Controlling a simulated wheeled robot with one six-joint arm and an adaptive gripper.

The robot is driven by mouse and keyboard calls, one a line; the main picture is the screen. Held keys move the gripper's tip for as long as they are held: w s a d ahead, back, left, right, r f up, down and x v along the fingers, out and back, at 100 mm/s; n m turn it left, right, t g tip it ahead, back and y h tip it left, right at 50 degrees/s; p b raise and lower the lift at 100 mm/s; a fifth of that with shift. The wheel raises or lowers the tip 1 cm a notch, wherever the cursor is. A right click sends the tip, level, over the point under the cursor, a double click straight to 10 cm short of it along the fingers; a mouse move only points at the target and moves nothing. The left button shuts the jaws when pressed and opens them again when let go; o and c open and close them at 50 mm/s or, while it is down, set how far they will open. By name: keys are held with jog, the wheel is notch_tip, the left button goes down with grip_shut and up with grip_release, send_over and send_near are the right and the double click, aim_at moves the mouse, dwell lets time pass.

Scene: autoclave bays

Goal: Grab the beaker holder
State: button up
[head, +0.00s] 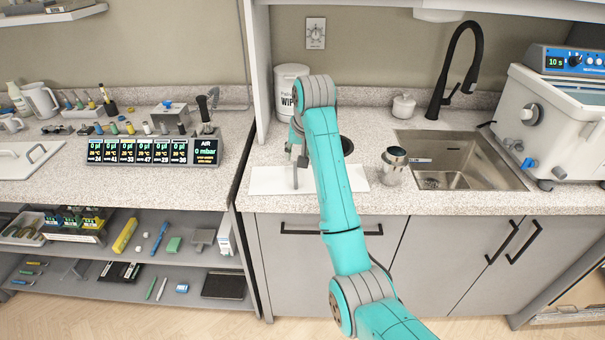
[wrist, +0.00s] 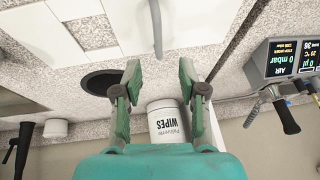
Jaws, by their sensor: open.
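A metallic cup-shaped holder (head: 393,165), which looks like the beaker holder, stands upright on the counter left of the sink.
A white wipes canister (head: 288,76) stands at the back wall. A round black opening (wrist: 101,79) lies beside the board. The sink (head: 465,160) with its black tap (head: 455,70) is on the right. A cabinet side panel (head: 257,70) stands left of my arm.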

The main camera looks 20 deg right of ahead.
aim_at(296, 169)
jog(key=x, duration=0.9)
jog(key=shift+w+d+f, duration=0.1)
jog(key=shift+d+f, duration=0.05)
jog(key=shift+f, duration=0.2)
grip_shut()
